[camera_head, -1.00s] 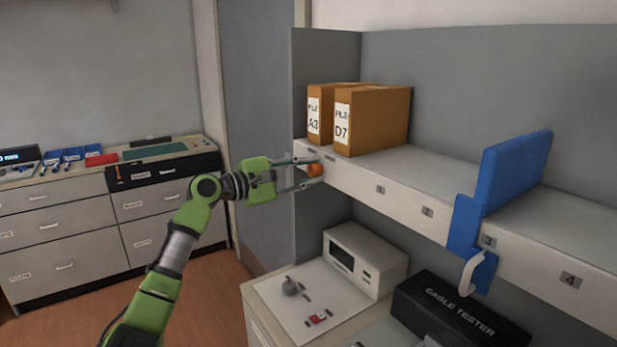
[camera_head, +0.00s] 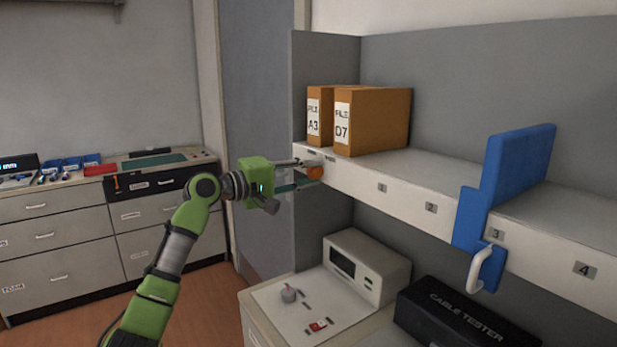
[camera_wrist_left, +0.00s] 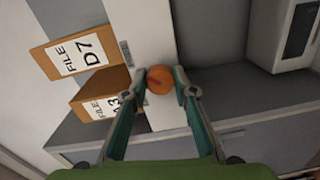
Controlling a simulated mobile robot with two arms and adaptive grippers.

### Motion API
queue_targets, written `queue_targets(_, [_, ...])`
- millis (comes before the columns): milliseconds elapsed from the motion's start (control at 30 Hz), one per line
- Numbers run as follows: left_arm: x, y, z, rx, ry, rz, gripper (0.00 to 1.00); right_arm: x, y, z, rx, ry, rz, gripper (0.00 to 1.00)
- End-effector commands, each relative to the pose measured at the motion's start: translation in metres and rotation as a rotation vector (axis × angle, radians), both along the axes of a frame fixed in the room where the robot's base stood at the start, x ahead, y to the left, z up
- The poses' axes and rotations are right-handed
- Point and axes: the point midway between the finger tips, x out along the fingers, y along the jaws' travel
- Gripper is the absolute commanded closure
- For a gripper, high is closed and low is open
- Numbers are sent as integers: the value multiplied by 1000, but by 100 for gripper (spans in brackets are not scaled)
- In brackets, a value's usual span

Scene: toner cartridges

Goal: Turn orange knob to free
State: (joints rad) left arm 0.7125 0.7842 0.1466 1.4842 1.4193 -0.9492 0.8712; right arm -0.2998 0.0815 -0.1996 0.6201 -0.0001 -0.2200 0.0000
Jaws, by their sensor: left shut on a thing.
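The orange knob (camera_head: 315,172) sits on the front edge of the shelf, at its left end below the files. In the left wrist view the knob (camera_wrist_left: 160,79) is round with a darker mark across its face. My left gripper (camera_head: 308,172) is at the knob, with one finger on each side of it. In the left wrist view the fingertips (camera_wrist_left: 160,80) close on the knob's sides. My right gripper is not in view.
Orange file boxes A3 (camera_head: 319,116) and D7 (camera_head: 378,122) stand on the shelf (camera_head: 440,168) above the knob. A blue bracket (camera_head: 518,172) with a white handle hangs on the shelf edge. A white device (camera_head: 368,266) and a black cable tester box (camera_head: 462,315) stand below.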

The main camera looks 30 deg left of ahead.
Motion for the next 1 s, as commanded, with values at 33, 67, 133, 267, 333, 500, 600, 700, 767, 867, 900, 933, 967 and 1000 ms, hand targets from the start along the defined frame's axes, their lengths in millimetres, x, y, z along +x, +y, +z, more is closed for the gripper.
queue_targets(33, [0, -1, -2, 10, 1, -2, 96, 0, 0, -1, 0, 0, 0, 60])
queue_targets(67, [0, -1, -2, 14, -1, -2, 96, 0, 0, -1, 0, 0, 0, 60])
queue_targets(133, [0, -1, -2, 20, -4, -2, 96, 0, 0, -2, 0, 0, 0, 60])
queue_targets(267, [0, -1, -2, 26, -5, -2, 96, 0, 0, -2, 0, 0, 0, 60])
queue_targets(333, [0, -1, -2, 26, -5, -2, 96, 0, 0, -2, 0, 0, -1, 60])
queue_targets(500, [0, -1, -2, 25, -5, -3, 96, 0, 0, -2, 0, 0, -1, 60])
queue_targets(600, [0, -1, -2, 25, -5, -3, 61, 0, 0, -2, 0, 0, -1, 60])
queue_targets(700, [0, -1, -2, 25, -6, -2, 57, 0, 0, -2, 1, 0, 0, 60])
queue_targets(767, [0, -1, -2, 23, -6, -2, 57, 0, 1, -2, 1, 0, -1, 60])
queue_targets(867, [0, -1, -1, 23, -6, -1, 57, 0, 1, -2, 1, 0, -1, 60])
queue_targets(900, [0, -1, -1, 23, -7, -1, 57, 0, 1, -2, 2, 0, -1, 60])
queue_targets(933, [0, 0, -1, 23, -7, -1, 57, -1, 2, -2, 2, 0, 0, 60])
queue_targets(967, [0, 0, -1, 23, -7, 0, 57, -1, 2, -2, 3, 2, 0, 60])
queue_targets(1000, [-2, 1, -1, 23, -7, 0, 57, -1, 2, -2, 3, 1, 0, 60])
